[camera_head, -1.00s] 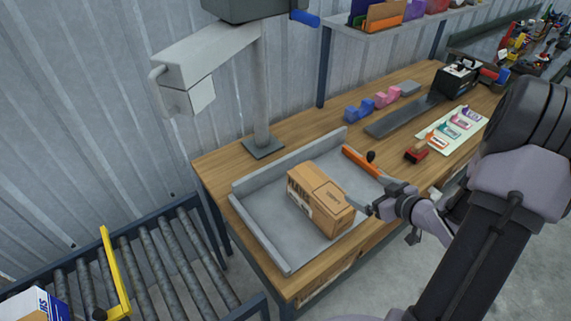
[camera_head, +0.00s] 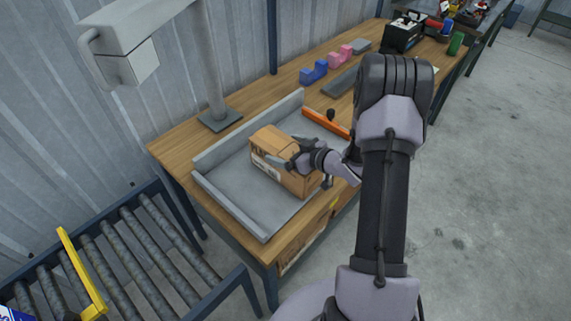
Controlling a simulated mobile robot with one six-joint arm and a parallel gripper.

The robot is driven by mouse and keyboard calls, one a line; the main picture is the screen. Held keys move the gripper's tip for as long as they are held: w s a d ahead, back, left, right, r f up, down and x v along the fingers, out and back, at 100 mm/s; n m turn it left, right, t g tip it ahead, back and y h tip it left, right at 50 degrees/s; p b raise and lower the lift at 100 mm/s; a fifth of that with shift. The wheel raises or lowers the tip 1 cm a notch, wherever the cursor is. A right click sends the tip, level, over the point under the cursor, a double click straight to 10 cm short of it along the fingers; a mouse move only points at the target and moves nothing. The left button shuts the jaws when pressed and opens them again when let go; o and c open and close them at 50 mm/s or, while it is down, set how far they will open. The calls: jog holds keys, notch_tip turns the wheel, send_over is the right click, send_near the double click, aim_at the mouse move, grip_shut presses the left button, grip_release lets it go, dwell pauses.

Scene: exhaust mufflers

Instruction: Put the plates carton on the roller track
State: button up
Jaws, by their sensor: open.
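The brown plates carton (camera_head: 284,158) sits in the grey metal tray (camera_head: 240,202) on the wooden bench. Dark lettering shows on its side, but I cannot read it. My gripper (camera_head: 285,163) is open at the carton, with its fingers over the carton's top and upper edge. My gripper and wrist hide part of the carton's top and right side. I cannot tell whether the fingers touch it. The roller track (camera_head: 130,262) stands at the lower left, lower than the bench top.
A yellow bar (camera_head: 80,273) crosses the rollers, with a white and blue box (camera_head: 14,314) beyond it at the left. A grey post (camera_head: 212,75) rises behind the tray. An orange-handled tool (camera_head: 326,122) lies by the tray's right edge. Rollers right of the yellow bar are clear.

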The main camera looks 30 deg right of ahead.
jog(key=shift+w, duration=0.1)
jog(key=c, duration=1.8)
jog(key=shift+r, duration=0.1)
notch_tip(320, 180, up, 3)
jog(key=shift+r+p, duration=0.15)
jog(key=shift+p, duration=0.7)
jog(key=shift+s+r, duration=0.15)
jog(key=shift+s, duration=0.05)
jog(key=s+d+r+p, duration=0.1)
jog(key=s+p, duration=0.2)
jog(key=s, duration=1.2)
jog(key=w+a+n+g+y+b, duration=0.2)
jog(key=a+n+y+b, duration=0.1)
jog(key=a, duration=0.5)
jog(key=w+a+n+g+y+b, duration=0.2)
jog(key=w+a+n+y+b, duration=0.1)
jog(key=a, duration=0.6)
jog(key=shift+w+a+r+n+g, duration=0.15)
jog(key=shift+a+r+n+g, duration=0.15)
jog(key=shift+r+n, duration=0.1)
